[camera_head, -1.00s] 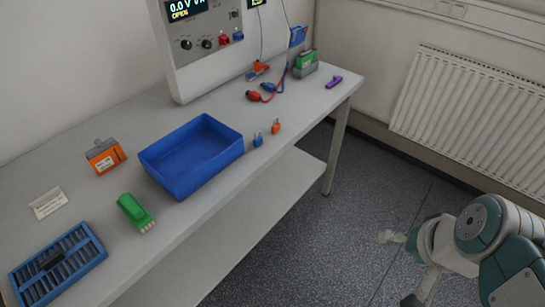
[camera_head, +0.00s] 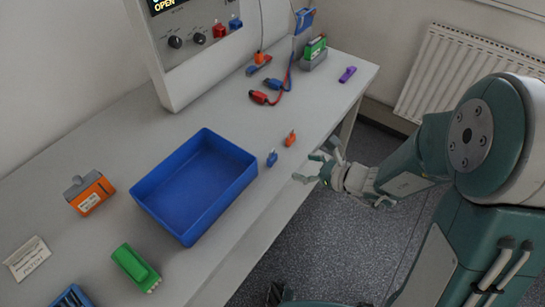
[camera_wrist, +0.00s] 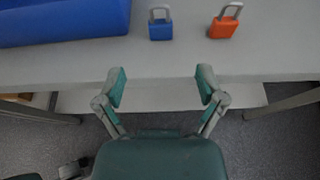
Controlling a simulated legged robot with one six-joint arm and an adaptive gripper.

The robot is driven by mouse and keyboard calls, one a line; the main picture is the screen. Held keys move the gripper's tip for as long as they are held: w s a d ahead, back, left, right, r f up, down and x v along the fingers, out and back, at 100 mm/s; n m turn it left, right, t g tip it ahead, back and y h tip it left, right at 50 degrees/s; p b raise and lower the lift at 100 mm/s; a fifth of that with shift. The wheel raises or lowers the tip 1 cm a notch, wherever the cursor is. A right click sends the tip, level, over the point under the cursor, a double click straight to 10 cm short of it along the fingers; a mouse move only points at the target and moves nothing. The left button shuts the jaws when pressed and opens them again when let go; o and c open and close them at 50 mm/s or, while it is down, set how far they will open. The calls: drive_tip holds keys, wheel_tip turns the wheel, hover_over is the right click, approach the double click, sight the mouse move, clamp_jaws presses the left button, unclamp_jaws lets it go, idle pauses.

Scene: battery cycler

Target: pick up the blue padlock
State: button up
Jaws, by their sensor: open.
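The blue padlock (camera_head: 272,159) stands upright on the table near its front edge, just right of the blue bin. In the wrist view the blue padlock (camera_wrist: 160,25) is at the top centre, with its grey shackle pointing away. The orange padlock (camera_head: 290,139) stands to its right and also shows in the wrist view (camera_wrist: 224,22). My gripper (camera_head: 311,166) is open and empty, off the table's front edge and to the right of the blue padlock. In the wrist view my fingertips (camera_wrist: 161,89) are spread apart, short of both padlocks.
The blue bin (camera_head: 250,172) stands close left of the blue padlock. Red and blue cable clips (camera_head: 262,97) lie farther back. The cycler panel (camera_head: 195,68) stands behind. Orange (camera_head: 90,193) and green (camera_head: 134,267) battery-like blocks are at left. Floor space lies in front of the table.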

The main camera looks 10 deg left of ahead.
sight(275, 159)
drive_tip(key=x, duration=0.6)
drive_tip(key=shift+s+a, duration=0.1)
drive_tip(key=shift+s, duration=0.05)
drive_tip(key=shift+f+x, duration=0.25)
drive_tip(key=shift+x, duration=2.05)
clamp_jaws()
